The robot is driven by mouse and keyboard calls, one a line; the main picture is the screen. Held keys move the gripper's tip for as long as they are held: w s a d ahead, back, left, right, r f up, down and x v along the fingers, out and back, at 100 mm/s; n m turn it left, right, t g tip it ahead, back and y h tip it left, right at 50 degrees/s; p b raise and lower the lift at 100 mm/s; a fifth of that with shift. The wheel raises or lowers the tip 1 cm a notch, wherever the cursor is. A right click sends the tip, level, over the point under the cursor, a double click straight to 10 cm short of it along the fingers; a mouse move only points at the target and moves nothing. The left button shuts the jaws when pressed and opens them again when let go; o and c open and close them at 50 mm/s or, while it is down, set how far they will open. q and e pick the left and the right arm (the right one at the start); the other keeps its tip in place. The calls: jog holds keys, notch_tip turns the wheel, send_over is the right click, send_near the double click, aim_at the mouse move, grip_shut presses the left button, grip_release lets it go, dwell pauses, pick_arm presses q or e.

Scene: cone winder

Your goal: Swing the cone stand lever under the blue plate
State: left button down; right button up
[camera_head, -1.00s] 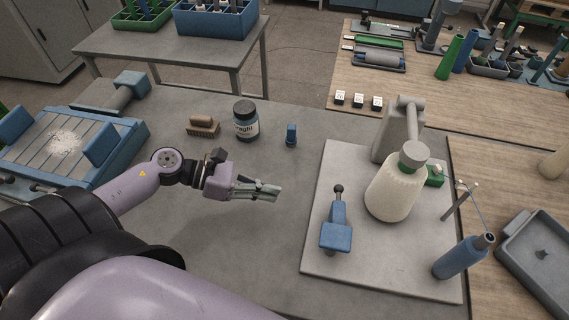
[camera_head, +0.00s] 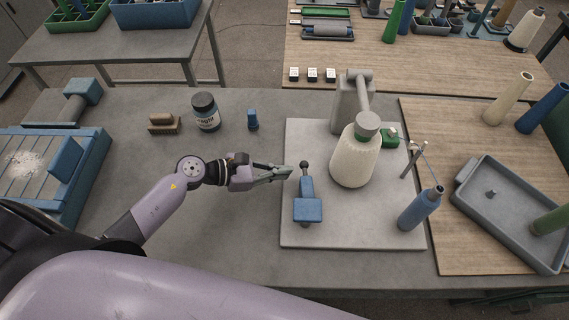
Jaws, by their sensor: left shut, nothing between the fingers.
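The cone winder stands on a pale square base plate (camera_head: 380,233). Its blue plate (camera_head: 307,210) sits at the front left of the base, with a blue lever arm running back from it to a dark ball knob (camera_head: 304,165). A cream yarn cone (camera_head: 354,158) with a grey-green top leans against the grey winder post (camera_head: 349,105). My left gripper (camera_head: 290,172) is shut and empty. Its fingertips are just left of the ball knob, with a small gap seen from here; the height difference cannot be judged. My right gripper is out of view.
A blue bottle-shaped cone (camera_head: 419,209) stands at the base's front right. A dark jar (camera_head: 205,112), a brush (camera_head: 164,124) and a small blue piece (camera_head: 253,120) lie behind my left arm. A grey tray (camera_head: 500,236) is at the right. The grey table front is clear.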

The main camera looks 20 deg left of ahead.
pick_arm(q)
jog(key=shift+w+d+r, duration=0.1)
jog(key=shift+w+d, duration=0.2)
jog(key=shift+d, duration=0.2)
jog(key=b, duration=0.1)
jog(key=w+m+g+b, duration=0.1)
jog(key=shift+d+f+h+b, duration=0.2)
jog(key=shift+d+h+b, duration=0.1)
jog(key=shift+d+h, duration=0.1)
jog(key=shift+w+r+m+g, duration=0.1)
jog(key=shift+m+g, duration=0.2)
jog(key=shift+r, duration=0.15)
jog(key=shift+d, duration=0.15)
jog(key=shift+b, duration=0.35)
